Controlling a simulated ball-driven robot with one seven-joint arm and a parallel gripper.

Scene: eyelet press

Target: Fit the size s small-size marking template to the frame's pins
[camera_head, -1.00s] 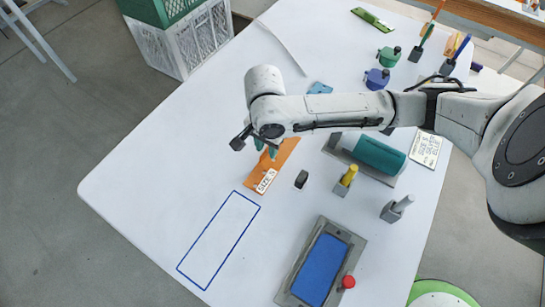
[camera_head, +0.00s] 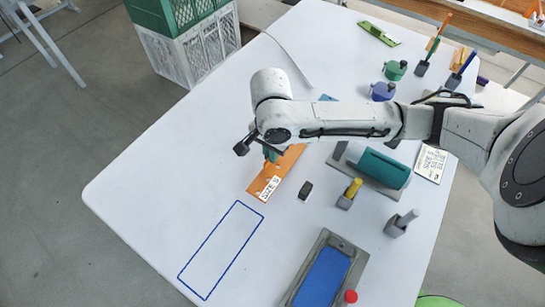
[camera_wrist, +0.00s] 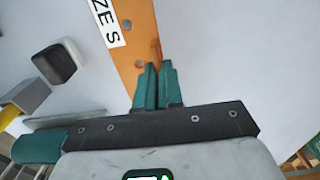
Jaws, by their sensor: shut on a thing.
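The orange template (camera_head: 266,184) has a white label reading SIZE S. It lies on or just above the white table near the middle; I cannot tell which. My gripper (camera_head: 270,155) is at its far part, from above, with teal fingers. In the wrist view the fingers (camera_wrist: 157,84) are close together and shut on the orange template (camera_wrist: 132,62). My wrist hides part of it. A grey frame (camera_head: 352,262) with a blue panel (camera_head: 321,277) lies at the front right, apart from the template. I cannot make out its pins.
A blue outlined rectangle (camera_head: 222,250) on the table (camera_head: 150,190) is empty. A small black block (camera_head: 305,190), a yellow-topped holder (camera_head: 349,193), a grey holder (camera_head: 400,223) and a teal roll (camera_head: 382,167) stand to the right. Crates (camera_head: 190,45) stand beyond the table.

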